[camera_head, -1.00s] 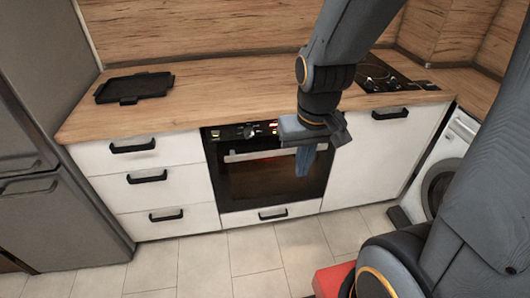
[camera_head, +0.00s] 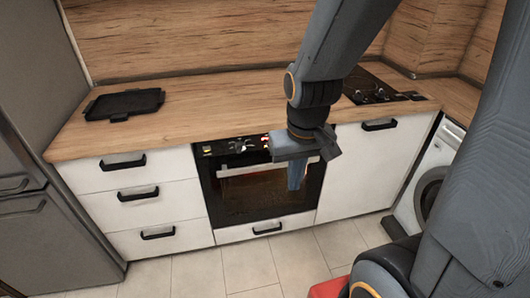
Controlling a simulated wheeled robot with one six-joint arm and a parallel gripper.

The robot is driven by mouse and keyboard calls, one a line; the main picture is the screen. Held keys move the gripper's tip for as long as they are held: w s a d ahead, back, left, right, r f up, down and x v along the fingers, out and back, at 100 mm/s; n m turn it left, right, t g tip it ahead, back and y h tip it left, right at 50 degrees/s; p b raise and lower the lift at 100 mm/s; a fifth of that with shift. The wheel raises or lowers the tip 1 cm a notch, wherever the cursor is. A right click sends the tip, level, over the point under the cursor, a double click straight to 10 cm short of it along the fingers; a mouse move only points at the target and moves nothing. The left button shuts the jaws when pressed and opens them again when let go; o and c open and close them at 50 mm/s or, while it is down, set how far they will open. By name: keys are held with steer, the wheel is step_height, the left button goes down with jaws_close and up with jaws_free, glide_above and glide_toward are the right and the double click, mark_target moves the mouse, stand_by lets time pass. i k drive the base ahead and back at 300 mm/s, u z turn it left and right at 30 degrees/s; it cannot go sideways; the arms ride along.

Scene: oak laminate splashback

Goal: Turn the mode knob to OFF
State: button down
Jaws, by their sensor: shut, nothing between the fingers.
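The built-in black oven (camera_head: 235,195) sits under the worktop. Its control panel (camera_head: 222,147) runs along the top, with small light-toned knobs, one of them a knob (camera_head: 240,146) near the middle. Labels are too small to read, so I cannot tell which is the mode knob or where it points. My gripper (camera_head: 297,178) hangs in front of the oven's upper right, fingers pointing down and shut with nothing between them. It hides the right part of the panel and part of the door handle (camera_head: 240,169). I see no clear contact with any knob.
A black tray (camera_head: 125,103) lies on the wooden worktop (camera_head: 190,110) at left. A black hob (camera_head: 370,88) is set in at right.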

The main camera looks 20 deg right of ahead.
mark_target(240, 147)
steer(key=u, duration=0.55)
steer(key=k, duration=1.3)
steer(key=u, duration=0.8)
steer(key=i, duration=1.05)
steer(key=z, duration=0.35)
